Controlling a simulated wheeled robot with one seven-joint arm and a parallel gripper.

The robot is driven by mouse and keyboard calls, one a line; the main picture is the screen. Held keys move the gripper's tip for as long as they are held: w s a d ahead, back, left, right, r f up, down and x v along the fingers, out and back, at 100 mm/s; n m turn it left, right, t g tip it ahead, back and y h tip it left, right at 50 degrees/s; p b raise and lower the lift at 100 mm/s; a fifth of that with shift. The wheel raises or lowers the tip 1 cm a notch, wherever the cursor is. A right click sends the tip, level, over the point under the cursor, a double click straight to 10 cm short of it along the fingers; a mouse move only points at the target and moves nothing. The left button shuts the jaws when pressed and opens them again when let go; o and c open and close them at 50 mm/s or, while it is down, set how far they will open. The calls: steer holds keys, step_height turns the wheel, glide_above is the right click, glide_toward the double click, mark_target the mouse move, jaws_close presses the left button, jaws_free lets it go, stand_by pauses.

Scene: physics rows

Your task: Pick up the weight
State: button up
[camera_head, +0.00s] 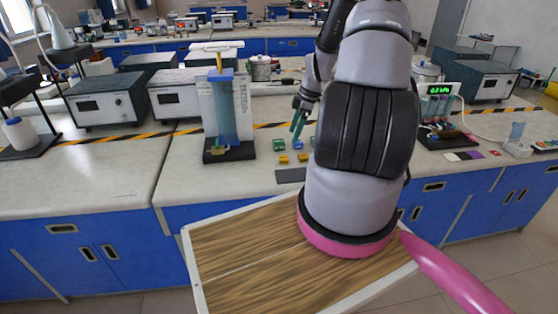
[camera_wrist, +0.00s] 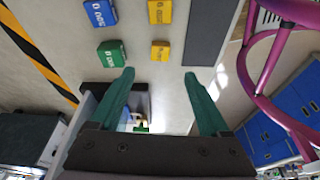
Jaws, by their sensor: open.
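Small coloured blocks with printed labels, which look like the weights, lie on the bench; I cannot tell which one is meant. The wrist view shows a blue block (camera_wrist: 100,12), a green block (camera_wrist: 111,54) and two yellow blocks, one (camera_wrist: 160,11) above the other (camera_wrist: 160,50). In the head view the green block (camera_head: 279,144) and a yellow block (camera_head: 283,160) show beside my gripper (camera_head: 298,122). My gripper's teal fingers (camera_wrist: 158,80) are spread apart with nothing between them. In the wrist view the lower yellow block appears just beyond the gap between the fingertips.
A dark grey plate (camera_wrist: 208,32) lies beside the blocks. A tall apparatus with a blue cylinder (camera_head: 222,105) stands left of my gripper. Yellow-black tape (camera_head: 130,137) crosses the bench.

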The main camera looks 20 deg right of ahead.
mark_target(284, 157)
steer(key=x, duration=1)
steer(key=shift+w+a+f, duration=0.1)
steer(key=shift+a+f, duration=0.05)
steer(key=shift+f, duration=0.05)
steer(key=shift+c, duration=0.3)
jaws_close()
